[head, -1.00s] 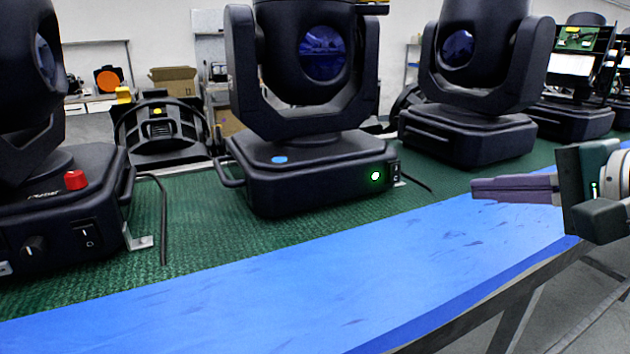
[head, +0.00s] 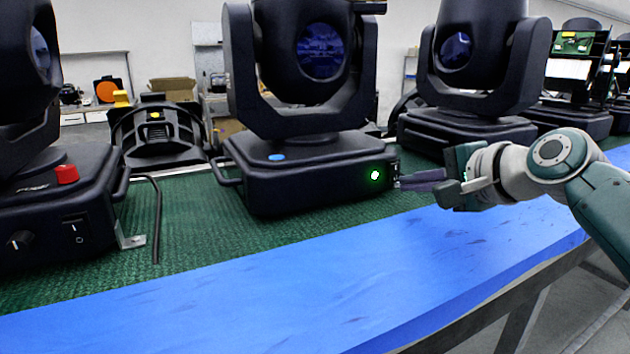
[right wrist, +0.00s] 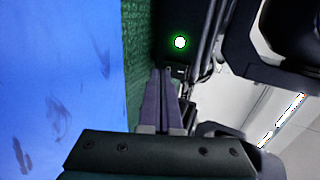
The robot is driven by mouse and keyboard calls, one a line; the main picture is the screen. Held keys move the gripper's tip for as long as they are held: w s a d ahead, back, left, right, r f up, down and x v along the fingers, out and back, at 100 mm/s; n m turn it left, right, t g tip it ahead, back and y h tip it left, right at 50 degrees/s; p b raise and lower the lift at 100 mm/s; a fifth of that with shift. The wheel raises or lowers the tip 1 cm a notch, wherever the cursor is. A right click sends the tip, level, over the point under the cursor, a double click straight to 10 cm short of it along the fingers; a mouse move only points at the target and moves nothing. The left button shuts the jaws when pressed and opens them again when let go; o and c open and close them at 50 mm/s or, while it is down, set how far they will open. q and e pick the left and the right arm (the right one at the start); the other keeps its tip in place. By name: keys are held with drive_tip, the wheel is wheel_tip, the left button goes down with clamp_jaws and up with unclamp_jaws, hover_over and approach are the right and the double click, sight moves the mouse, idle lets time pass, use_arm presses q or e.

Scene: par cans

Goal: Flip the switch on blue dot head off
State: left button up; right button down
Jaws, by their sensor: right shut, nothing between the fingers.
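The blue dot head (head: 310,170) is a black moving-head light in the middle of the head view, with a blue dot (head: 277,157) on its base top and a lit green light (head: 375,175) on its front. Its switch is at the right end of the front, largely hidden by my fingers in the head view; a small dark panel (right wrist: 178,71) shows just past the fingertips in the right wrist view. My right gripper (head: 402,182) is shut and empty, its fingertips at that end of the base. I cannot tell whether they touch. The right wrist view also shows its fingers (right wrist: 161,75). My left gripper is not in view.
Another black head (head: 470,130) stands behind my right gripper. The blue strip (head: 250,300) along the table front is clear.

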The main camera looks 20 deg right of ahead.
drive_tip(key=shift+w, duration=0.2)
drive_tip(key=shift+w+f+t+b, duration=0.2)
drive_tip(key=shift+f+t+b, duration=0.15)
drive_tip(key=shift+b, duration=0.55)
drive_tip(key=shift+s+r+p, duration=0.1)
drive_tip(key=shift+r+p, duration=0.1)
drive_tip(key=shift+p, duration=0.1)
drive_tip(key=shift+r+p, duration=0.9)
drive_tip(key=shift+p, duration=0.1)
